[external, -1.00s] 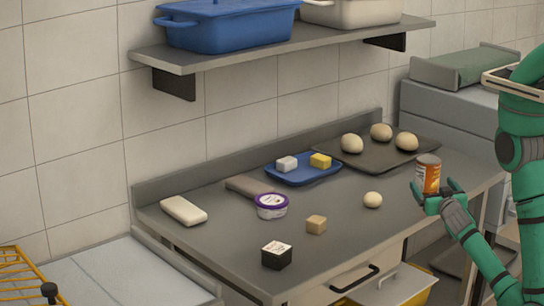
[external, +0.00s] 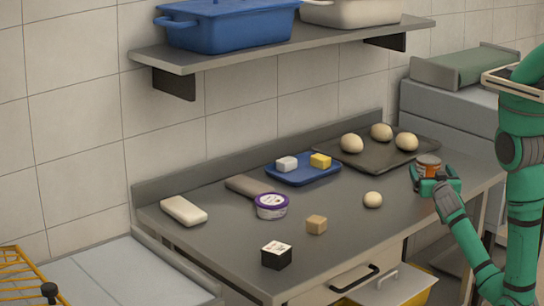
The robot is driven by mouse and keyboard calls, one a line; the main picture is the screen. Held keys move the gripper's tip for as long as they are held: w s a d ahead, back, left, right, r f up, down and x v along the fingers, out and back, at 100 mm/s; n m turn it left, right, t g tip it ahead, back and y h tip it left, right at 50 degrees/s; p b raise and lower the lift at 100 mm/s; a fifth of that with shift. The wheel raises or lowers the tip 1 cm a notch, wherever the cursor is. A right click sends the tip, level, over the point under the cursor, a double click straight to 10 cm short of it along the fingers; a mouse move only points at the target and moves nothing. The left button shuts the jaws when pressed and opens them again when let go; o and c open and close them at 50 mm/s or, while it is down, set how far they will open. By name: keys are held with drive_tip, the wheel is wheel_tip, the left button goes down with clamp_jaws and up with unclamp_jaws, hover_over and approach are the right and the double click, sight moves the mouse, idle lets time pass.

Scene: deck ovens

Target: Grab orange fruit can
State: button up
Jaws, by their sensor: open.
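The orange can (external: 428,166) stands upright near the right end of the grey worktop, just in front of the dark tray of dough balls. Only its top part shows; my gripper hides the lower part. My green gripper (external: 434,178) is open at the can, with one finger on its left side and the other on its right. I cannot tell whether the fingers touch the can.
A dough ball (external: 373,200) lies left of my gripper. The dark tray (external: 345,158) with dough balls is behind it. A blue tray (external: 302,177), a purple-lidded tub (external: 271,206), a tan cube (external: 316,225) and a black box (external: 277,255) stand further left. A shelf (external: 215,62) overhangs the back.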

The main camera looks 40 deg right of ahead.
drive_tip(key=shift+x, duration=1.8)
drive_tip(key=shift+a, duration=0.1)
drive_tip(key=shift+c, duration=0.4)
